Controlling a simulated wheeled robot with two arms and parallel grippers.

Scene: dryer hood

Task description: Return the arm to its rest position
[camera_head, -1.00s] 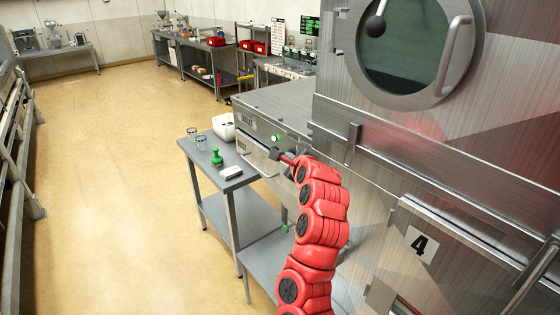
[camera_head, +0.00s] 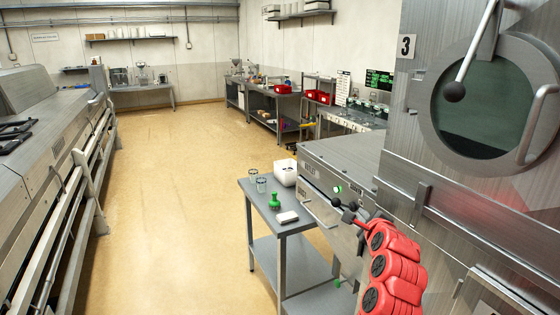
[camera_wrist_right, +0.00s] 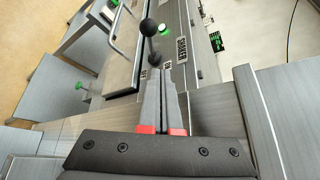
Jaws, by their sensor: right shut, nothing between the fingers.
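My right arm is red and comes up from the bottom right of the head view. Its dark right gripper (camera_head: 352,217) is beside the front of the steel outlet box, close to a black ball knob (camera_head: 336,202). In the right wrist view the two grey fingers of the right gripper (camera_wrist_right: 161,72) are together with nothing between them. The ball knob (camera_wrist_right: 149,27) on its dark lever shows just beyond the fingertips; whether they touch it I cannot tell. My left gripper is not in view.
A steel side table (camera_head: 258,209) holds glass jars, a green-handled tool (camera_head: 274,201), a white container (camera_head: 285,173) and a small white block. The large dryer with a round window (camera_head: 482,105) fills the right. A long machine stands left. The floor between is open.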

